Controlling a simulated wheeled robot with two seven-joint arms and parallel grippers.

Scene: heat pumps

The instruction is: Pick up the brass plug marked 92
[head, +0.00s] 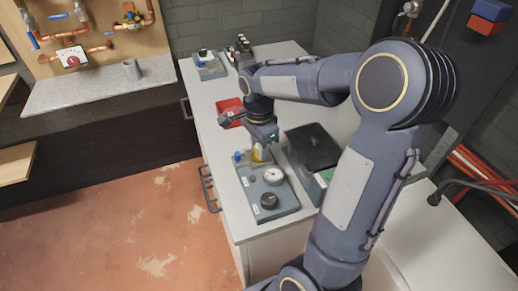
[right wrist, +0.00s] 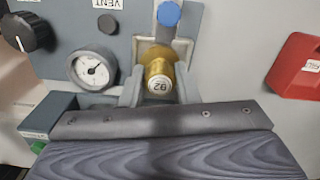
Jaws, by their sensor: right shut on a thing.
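The brass plug (right wrist: 159,80), with 92 on its end face, sits between the two fingers of my right gripper (right wrist: 160,92) in the right wrist view. The fingers are shut on its sides. In the head view the plug is a small yellow shape (head: 258,156) just below my right gripper (head: 260,148), above the grey panel (head: 284,206) on the white counter. I cannot tell whether the plug still touches the panel. My left gripper is not in view.
The panel carries a gauge (head: 273,176), a black knob (head: 269,201) and a blue-capped part (right wrist: 169,14) close by the plug. A red tray (head: 230,112) lies behind. A dark open case (head: 313,150) stands right of the panel.

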